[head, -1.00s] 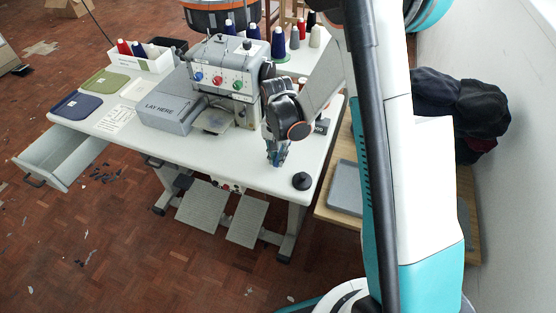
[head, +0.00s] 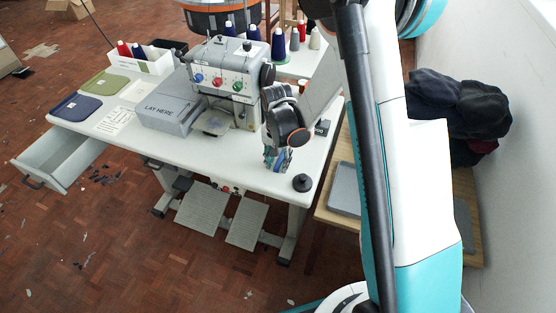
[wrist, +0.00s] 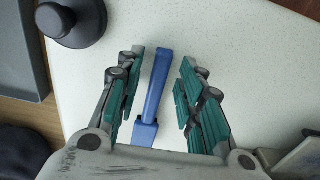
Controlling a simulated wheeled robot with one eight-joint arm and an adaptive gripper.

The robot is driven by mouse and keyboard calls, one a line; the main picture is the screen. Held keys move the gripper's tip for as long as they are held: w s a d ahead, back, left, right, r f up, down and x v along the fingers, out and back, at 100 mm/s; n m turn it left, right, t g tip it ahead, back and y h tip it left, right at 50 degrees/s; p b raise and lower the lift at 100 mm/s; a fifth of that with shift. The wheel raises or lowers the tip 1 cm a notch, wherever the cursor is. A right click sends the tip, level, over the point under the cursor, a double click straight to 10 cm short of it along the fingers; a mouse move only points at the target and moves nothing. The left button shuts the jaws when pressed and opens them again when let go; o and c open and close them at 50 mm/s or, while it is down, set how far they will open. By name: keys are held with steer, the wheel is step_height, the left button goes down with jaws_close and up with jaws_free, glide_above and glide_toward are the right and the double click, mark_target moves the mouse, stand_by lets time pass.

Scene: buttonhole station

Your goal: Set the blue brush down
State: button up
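The blue brush (wrist: 156,88) shows in the wrist view, with its long handle pointing away and its wider block at the near end. It appears to lie on the white speckled table top (wrist: 235,60). My gripper (wrist: 160,74) is open around it, with a green-padded finger on each side and a clear gap to both. In the head view my gripper (head: 277,160) is low over the front right part of the table; the brush is hard to make out there.
A round black knobbed piece (head: 302,182) stands on the table right of my gripper; a grey tray (head: 345,190) is beyond the edge. The sewing machine (head: 225,75) and grey "LAY HERE" block (head: 168,110) stand to the left. The front table edge is close.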

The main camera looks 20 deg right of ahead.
step_height(320, 180, up, 13)
steer(key=p, duration=0.5)
steer(key=s+d+r+n+t, duration=0.1)
steer(key=s+r+n+t, duration=0.1)
steer(key=s+r, duration=0.35)
steer(key=s+d+r+n+t, duration=0.1)
steer(key=s+r+n+t, duration=0.15)
steer(key=r, duration=0.65)
steer(key=s+d+r+n+t, duration=0.1)
steer(key=s+r+n+t, duration=0.1)
steer(key=s, duration=1)
steer(key=shift+s+d+r+n+t, duration=0.15)
steer(key=shift+r+n+t, duration=0.25)
steer(key=shift+r, duration=0.8)
